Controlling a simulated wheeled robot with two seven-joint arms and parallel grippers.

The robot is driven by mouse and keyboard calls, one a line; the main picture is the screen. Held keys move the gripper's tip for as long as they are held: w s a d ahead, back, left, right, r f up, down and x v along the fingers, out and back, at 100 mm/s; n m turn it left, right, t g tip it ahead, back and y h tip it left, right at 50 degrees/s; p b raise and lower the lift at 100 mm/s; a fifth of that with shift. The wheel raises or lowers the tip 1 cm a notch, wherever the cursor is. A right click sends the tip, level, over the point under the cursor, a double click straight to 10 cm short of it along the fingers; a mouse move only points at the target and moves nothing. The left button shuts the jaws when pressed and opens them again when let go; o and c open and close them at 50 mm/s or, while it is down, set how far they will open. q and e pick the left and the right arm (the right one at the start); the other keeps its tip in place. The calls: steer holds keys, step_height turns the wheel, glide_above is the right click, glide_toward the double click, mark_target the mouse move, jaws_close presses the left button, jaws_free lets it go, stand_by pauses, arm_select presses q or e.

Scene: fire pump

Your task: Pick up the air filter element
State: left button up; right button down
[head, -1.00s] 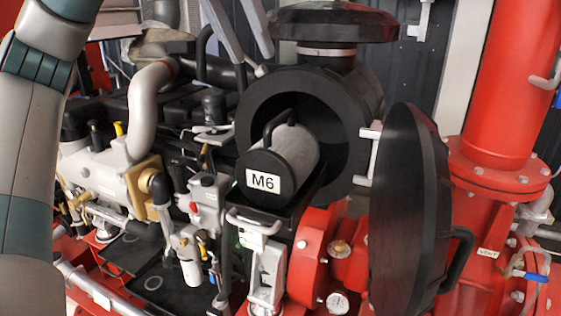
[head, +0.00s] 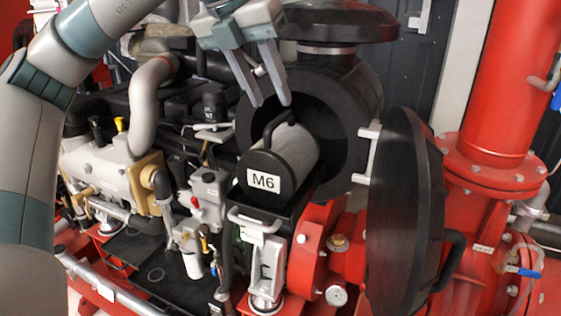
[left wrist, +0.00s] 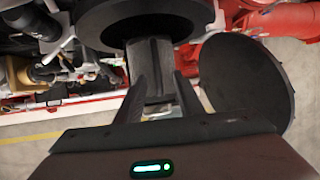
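The air filter element (head: 297,148) is a grey cylinder with a black end cap labelled M6 and a black handle (head: 277,127) on top. It lies partly inside the round black housing (head: 345,110), its capped end sticking out over a black tray. My left gripper (head: 272,103) is open and empty, its fingertips pointing down just above the handle, apart from it. In the left wrist view its two fingers (left wrist: 160,98) are spread below the housing's dark ring (left wrist: 150,18). My right gripper is not in view.
The round black housing cover (head: 405,215) stands swung open to the right, also in the left wrist view (left wrist: 245,80). A large red pipe (head: 505,90) is farther right. Engine pipes and hoses (head: 145,105) crowd the left. A black cap (head: 335,22) sits above the housing.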

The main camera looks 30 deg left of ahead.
arm_select(q)
steer(key=shift+w+f+p, duration=0.45)
steer(key=shift+p, duration=0.15)
steer(key=x, duration=0.1)
steer(key=p+x, duration=0.1)
steer(key=x, duration=0.1)
steer(key=shift+w+a, duration=0.1)
steer(key=shift+a, duration=0.15)
steer(key=shift+w+d+f, duration=0.1)
steer(key=shift+w+f, duration=0.1)
steer(key=shift+f, duration=0.25)
jaws_close()
steer(key=shift+r+p, duration=0.1)
steer(key=shift+p, duration=0.2)
stand_by(0.4)
